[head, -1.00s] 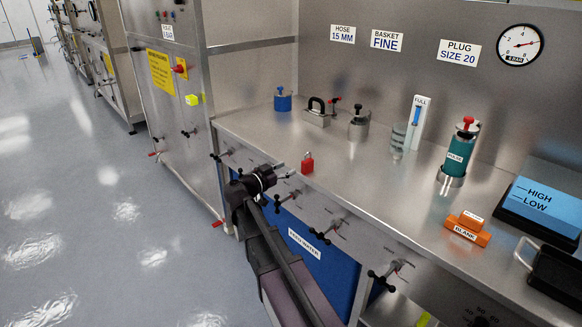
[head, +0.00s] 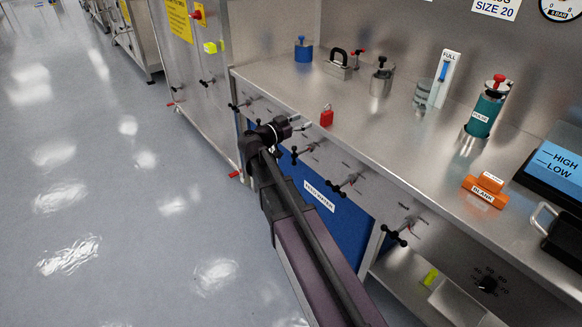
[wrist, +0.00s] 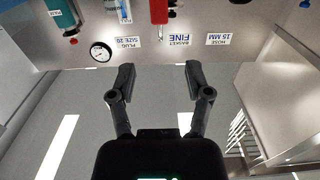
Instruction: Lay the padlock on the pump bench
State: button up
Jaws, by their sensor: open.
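The small red padlock (head: 326,117) stands on the steel pump bench (head: 400,128) close to its front edge, shackle up. In the upside-down wrist view the padlock (wrist: 159,12) shows at the top centre, beyond the fingertips and in line with the gap between them. My gripper (head: 301,123) is just left of the padlock at the bench's front edge, apart from it. In the wrist view my gripper (wrist: 159,76) has its two fingers spread wide with nothing between them.
A blue weight-like item (head: 303,52), a steel block with black handle (head: 339,68), a teal cylinder (head: 483,116) and orange blocks (head: 485,188) stand on the bench. Black valve handles (head: 346,184) jut from its front.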

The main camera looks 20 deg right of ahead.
jog(key=s+a+f+n+g+y, duration=0.2)
jog(key=s+f+n+g+y, duration=0.3)
jog(key=s+f+y, duration=0.6)
jog(key=s+a+f+n+g+y, duration=0.1)
jog(key=s+a+f+n+y, duration=0.5)
jog(key=s+a+n, duration=0.3)
jog(key=shift+s+a+f, duration=0.75)
jog(key=shift+s+a, duration=0.05)
jog(key=shift+c, duration=0.8)
jog(key=shift+s, duration=0.15)
